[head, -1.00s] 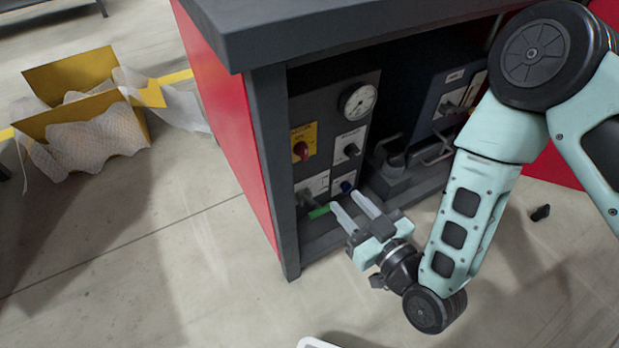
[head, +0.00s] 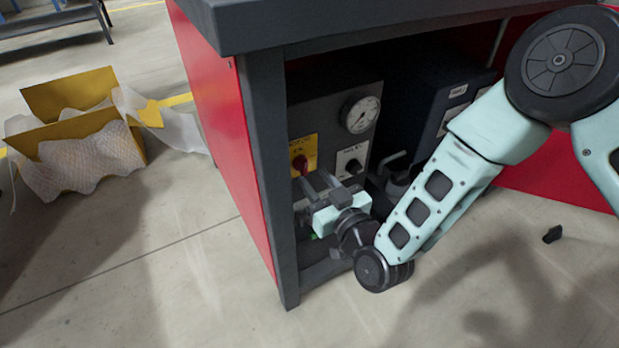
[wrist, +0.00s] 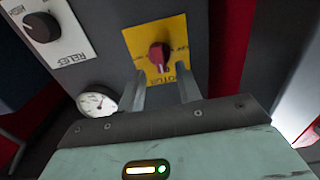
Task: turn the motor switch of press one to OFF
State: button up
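The motor switch is a red knob on a yellow plate (head: 303,147) on the front of a dark grey press unit inside the cabinet. The red knob (head: 301,163) also shows in the wrist view (wrist: 160,55), turned so that it is roughly upright in that picture. The yellow plate (wrist: 178,38) reads MOTOR, upside down there; its other markings are too small to read surely. My gripper (head: 318,182) is open, just below the knob in the head view. In the wrist view its two fingers (wrist: 161,82) point at the knob, one on each side, apparently short of it.
A black knob on a white RELIEF plate (wrist: 60,48) and a round gauge (head: 360,113) are beside the switch. A second, dark blue unit (head: 440,100) stands to the right. The cabinet's grey post (head: 268,150) is close on the left. A yellow box (head: 70,125) lies farther left.

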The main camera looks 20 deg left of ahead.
aim_at(306, 168)
jog(key=shift+b+x, duration=0.4)
jog(key=shift+x, duration=1.3)
grip_shut()
